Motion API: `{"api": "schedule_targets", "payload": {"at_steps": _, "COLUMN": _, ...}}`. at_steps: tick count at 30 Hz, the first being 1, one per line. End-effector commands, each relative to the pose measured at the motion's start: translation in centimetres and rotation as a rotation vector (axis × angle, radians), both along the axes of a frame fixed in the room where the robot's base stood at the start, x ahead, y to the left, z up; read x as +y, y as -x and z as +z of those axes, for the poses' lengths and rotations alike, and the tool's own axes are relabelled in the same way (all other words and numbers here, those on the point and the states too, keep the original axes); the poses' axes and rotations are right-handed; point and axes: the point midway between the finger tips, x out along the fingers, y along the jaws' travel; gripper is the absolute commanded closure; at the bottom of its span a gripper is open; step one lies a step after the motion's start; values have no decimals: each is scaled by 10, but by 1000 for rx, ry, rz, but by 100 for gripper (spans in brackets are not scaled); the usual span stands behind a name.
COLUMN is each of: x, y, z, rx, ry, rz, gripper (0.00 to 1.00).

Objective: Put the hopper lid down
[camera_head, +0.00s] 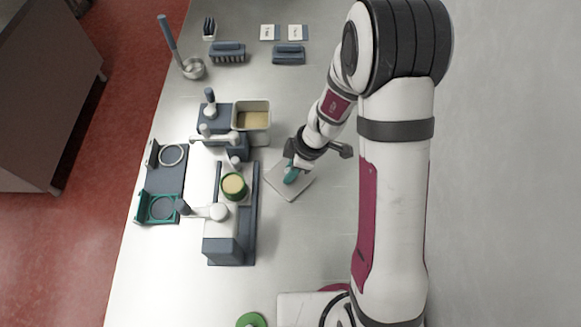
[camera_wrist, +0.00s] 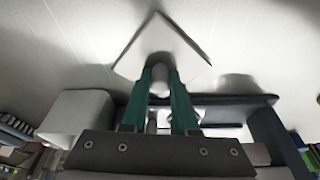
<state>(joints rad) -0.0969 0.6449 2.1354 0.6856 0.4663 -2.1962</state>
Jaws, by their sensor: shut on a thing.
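The hopper lid (camera_head: 276,185) is a flat, pale grey square plate in the head view, just right of the kettle machine. It also shows in the wrist view (camera_wrist: 160,38), with a small rounded knob between my fingertips. My gripper (camera_head: 290,177) has teal fingers and is shut on the lid's knob; the fingers show in the wrist view (camera_wrist: 161,80). The lid looks near the steel table, but I cannot tell whether it touches it. The hopper (camera_head: 252,106) is a square, open-topped bin with yellowish contents, behind and left of the lid.
The kettle machine (camera_head: 230,240) with a green-rimmed yellow cup (camera_head: 234,186) stands left of my gripper. A rack with rings (camera_head: 165,185) is farther left.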

Motion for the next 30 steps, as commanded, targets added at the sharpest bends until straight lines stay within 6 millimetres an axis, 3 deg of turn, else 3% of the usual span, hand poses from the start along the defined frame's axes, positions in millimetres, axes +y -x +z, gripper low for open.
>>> {"api": "schedule_targets", "payload": {"at_steps": 8, "x": 0, "y": 0, "z": -2, "rx": 1, "ry": -1, "rz": 1, "gripper": 100}}
{"api": "schedule_targets", "payload": {"at_steps": 9, "x": 0, "y": 0, "z": -2, "rx": 0, "ry": -1, "rz": 1, "gripper": 65}}
{"api": "schedule_targets", "payload": {"at_steps": 13, "x": 0, "y": 0, "z": -2, "rx": 0, "ry": -1, "rz": 1, "gripper": 43}}
{"api": "schedule_targets", "payload": {"at_steps": 23, "x": 0, "y": 0, "z": 2, "rx": -2, "ry": -1, "rz": -1, "gripper": 43}}
{"api": "schedule_targets", "payload": {"at_steps": 26, "x": -4, "y": -1, "z": 16, "rx": -6, "ry": -3, "rz": 0, "gripper": 43}}
{"api": "schedule_targets", "payload": {"at_steps": 30, "x": -15, "y": 0, "z": 51, "rx": -7, "ry": -2, "rz": -1, "gripper": 43}}
